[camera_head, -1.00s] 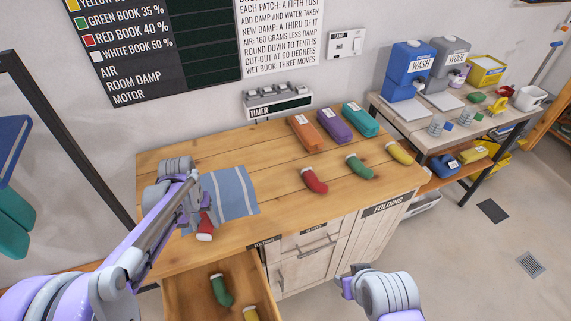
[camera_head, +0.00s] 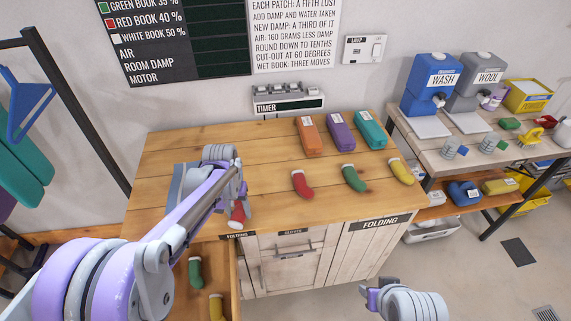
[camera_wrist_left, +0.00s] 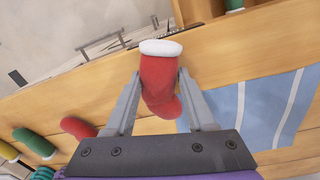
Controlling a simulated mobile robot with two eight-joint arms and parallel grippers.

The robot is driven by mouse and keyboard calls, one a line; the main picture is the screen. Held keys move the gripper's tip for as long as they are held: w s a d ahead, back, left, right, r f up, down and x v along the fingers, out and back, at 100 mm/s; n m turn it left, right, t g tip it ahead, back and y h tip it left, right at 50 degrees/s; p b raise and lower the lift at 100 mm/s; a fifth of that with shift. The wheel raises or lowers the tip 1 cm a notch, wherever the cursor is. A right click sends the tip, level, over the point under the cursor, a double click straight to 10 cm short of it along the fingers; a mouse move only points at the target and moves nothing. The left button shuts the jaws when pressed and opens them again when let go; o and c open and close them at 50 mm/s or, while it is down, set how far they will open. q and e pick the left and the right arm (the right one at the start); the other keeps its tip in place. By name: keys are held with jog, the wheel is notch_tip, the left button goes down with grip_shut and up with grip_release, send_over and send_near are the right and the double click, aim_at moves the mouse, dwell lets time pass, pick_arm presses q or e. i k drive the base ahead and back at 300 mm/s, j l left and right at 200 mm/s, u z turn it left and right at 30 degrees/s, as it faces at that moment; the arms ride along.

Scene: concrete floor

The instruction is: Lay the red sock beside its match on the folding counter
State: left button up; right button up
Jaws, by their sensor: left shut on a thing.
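My left gripper (camera_head: 238,206) is shut on a red sock (camera_head: 237,216) with a white cuff, near the front edge of the wooden folding counter (camera_head: 270,158). The left wrist view shows the held sock (camera_wrist_left: 160,85) between the fingers, cuff outward; my arm hides part of it in the head view. Its match, another red sock (camera_head: 302,185), lies on the counter to the right of the gripper; it also shows in the left wrist view (camera_wrist_left: 78,127). My right gripper (camera_head: 372,294) is low in front of the counter, empty as far as seen; its jaw opening is unclear.
A green sock (camera_head: 353,179) and a yellow sock (camera_head: 401,172) lie right of the matching red one. Orange (camera_head: 309,137), purple (camera_head: 341,132) and teal (camera_head: 371,130) bundles stand behind. An open drawer (camera_head: 235,284) holds green and yellow socks. A blue striped cloth (camera_wrist_left: 265,106) lies near the gripper.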

aim_at(281, 190)
jog(key=l, duration=1.05)
jog(key=i, duration=0.5)
